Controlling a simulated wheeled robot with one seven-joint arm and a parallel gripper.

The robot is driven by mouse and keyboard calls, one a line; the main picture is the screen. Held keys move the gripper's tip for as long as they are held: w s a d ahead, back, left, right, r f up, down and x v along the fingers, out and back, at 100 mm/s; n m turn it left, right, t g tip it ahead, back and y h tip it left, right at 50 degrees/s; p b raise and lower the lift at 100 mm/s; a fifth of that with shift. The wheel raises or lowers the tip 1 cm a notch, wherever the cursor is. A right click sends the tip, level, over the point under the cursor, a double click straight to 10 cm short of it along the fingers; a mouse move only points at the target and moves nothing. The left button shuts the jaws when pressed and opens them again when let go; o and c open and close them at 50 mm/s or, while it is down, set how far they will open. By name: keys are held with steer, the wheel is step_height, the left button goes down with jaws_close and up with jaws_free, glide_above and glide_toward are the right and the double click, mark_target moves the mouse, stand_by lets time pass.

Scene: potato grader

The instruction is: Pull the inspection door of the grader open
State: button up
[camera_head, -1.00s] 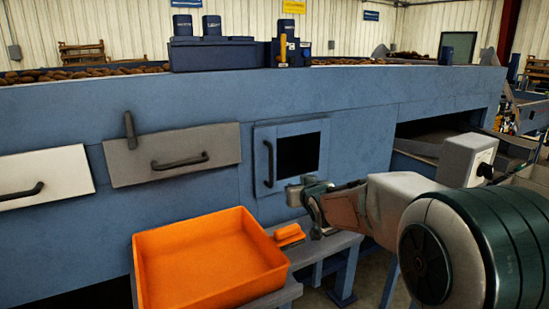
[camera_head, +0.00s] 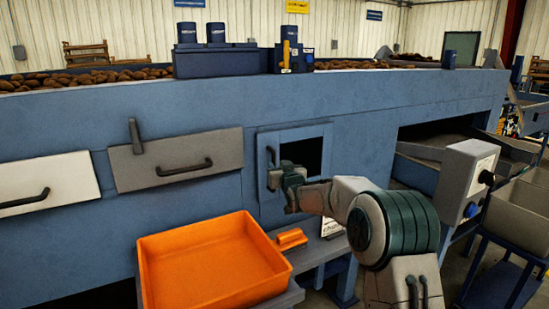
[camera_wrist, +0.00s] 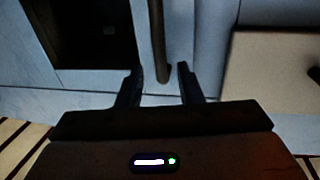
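The inspection door (camera_head: 290,133) is a blue panel with a dark window in the grader's side and looks closed. Its black vertical handle (camera_head: 271,155) is at the door's left edge; my gripper hides its lower part. My gripper (camera_head: 276,178) is in front of this handle. In the wrist view, the handle (camera_wrist: 157,40) shows between the two fingertips of my open gripper (camera_wrist: 160,70), with a gap on each side. I cannot tell how deep the bar sits between them. The door's dark window (camera_wrist: 85,30) is at the left there.
A grey panel (camera_head: 128,165) and a white panel (camera_head: 45,185), each with a handle, are left of the door. An orange tray (camera_head: 150,270) and an orange brush-like object (camera_head: 291,238) are on a bench (camera_head: 325,249) below. A grey control box (camera_head: 465,170) stands at the right.

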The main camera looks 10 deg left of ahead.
mark_target(275, 161)
steer(key=shift+p+x, duration=0.7)
steer(key=shift+x, duration=1.9)
